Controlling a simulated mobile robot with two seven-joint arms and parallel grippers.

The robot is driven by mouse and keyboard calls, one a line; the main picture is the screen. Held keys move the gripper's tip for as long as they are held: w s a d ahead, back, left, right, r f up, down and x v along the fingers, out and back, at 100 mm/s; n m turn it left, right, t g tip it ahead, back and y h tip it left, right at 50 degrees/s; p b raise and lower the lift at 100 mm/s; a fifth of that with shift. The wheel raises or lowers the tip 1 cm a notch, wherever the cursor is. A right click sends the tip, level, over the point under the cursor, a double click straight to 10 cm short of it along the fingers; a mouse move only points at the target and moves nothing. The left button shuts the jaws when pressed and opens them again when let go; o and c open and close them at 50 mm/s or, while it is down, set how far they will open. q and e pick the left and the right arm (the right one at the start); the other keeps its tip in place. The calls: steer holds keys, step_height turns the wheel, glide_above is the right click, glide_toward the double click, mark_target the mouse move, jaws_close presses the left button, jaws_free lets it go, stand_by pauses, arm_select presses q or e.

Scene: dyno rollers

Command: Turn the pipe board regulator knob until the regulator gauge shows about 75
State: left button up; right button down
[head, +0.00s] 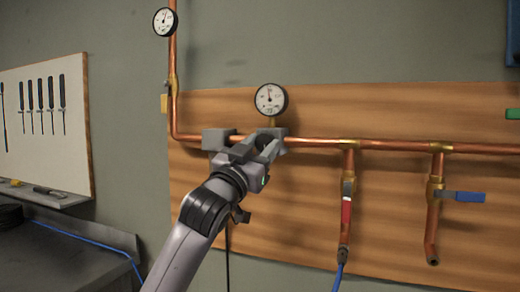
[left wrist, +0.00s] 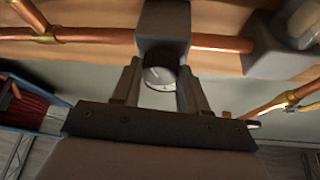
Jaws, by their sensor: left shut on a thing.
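The regulator gauge (head: 270,99) is a round white dial with a dark rim above the pipe. Its needle points roughly straight up; its numbers are too small to read. Below it, a grey regulator block (head: 278,133) sits on the copper pipe. My left gripper (head: 264,147) is at the front of this block, shut on the regulator knob, which the fingers hide in the head view. In the left wrist view, the fingers (left wrist: 159,82) flank a dark part, seemingly the knob, against the grey block (left wrist: 163,28). My right gripper is out of view.
Another grey block (head: 214,139) sits on the pipe just left of my gripper. A second gauge (head: 164,21) is at the upper left. A red-handled valve (head: 347,209) and a blue-handled valve (head: 463,196) hang to the right. Wooden board (head: 400,110) lies behind.

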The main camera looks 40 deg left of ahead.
arm_select(q)
steer(key=o, duration=1)
steer(key=shift+o, duration=0.2)
steer(key=shift+s, duration=0.1)
steer(key=b+v, duration=0.2)
steer(key=v, duration=0.5)
steer(key=shift+f, duration=0.1)
stand_by(0.7)
